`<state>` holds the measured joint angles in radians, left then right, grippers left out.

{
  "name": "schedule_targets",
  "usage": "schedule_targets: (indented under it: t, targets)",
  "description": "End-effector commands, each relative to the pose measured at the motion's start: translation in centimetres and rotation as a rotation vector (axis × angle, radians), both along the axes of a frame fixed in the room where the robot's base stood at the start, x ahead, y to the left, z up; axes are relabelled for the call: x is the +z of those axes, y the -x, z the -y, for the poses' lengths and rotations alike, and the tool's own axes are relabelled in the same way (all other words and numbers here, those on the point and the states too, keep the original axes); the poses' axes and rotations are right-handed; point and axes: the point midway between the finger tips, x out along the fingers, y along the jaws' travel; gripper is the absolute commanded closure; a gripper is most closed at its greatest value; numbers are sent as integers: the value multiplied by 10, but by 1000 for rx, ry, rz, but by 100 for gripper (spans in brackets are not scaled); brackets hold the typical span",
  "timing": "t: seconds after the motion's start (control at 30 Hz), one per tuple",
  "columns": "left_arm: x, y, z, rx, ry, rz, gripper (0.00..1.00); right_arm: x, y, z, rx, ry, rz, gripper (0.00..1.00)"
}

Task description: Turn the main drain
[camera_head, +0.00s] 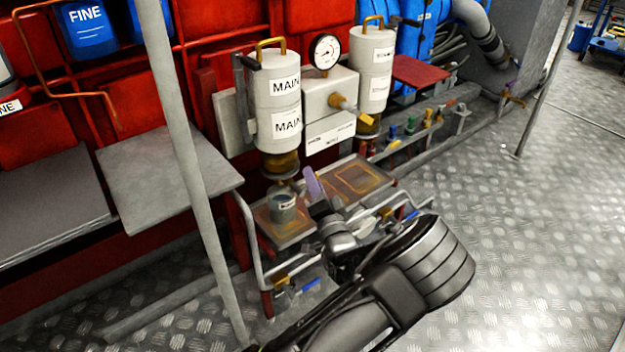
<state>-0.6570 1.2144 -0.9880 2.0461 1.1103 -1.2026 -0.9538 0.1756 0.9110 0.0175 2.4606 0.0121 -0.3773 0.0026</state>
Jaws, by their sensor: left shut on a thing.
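The white canister labelled MAIN (273,100) stands on the red engine unit, with a brass-coloured bowl (282,161) and a drain fitting below it. My left gripper (317,201) is just right of and below this fitting, its arm coming up from the bottom edge. It is shut on a pale purple handle (313,183) that sticks up past the fingertips. The handle's join to the drain fitting is hard to make out behind the gripper. A grey cup (284,206) stands in the tray (298,237) under the bowl. My right gripper is not in view.
A second white canister (375,68) and a pressure gauge (325,51) are to the right of the MAIN canister. Several coloured small valves (410,124) line the rail. A grey pole (183,130) crosses the left. Metal floor (520,230) is open at right.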

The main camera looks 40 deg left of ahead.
Motion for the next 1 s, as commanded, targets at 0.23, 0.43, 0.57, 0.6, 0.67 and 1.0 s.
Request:
schedule_targets:
  t: [0.23,0.43,0.57,0.6,0.67,1.0]
  targets:
    - [0,0,0,0,1,-1,100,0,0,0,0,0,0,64]
    - [0,0,0,-1,0,-3,100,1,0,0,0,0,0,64]
    - [0,0,0,-1,-4,-17,100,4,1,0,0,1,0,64]
    - [0,0,0,-1,-7,-26,100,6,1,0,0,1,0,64]
    - [0,-1,1,0,-12,-43,100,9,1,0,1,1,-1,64]
    - [-4,-4,1,0,-65,-226,100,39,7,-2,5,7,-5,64]
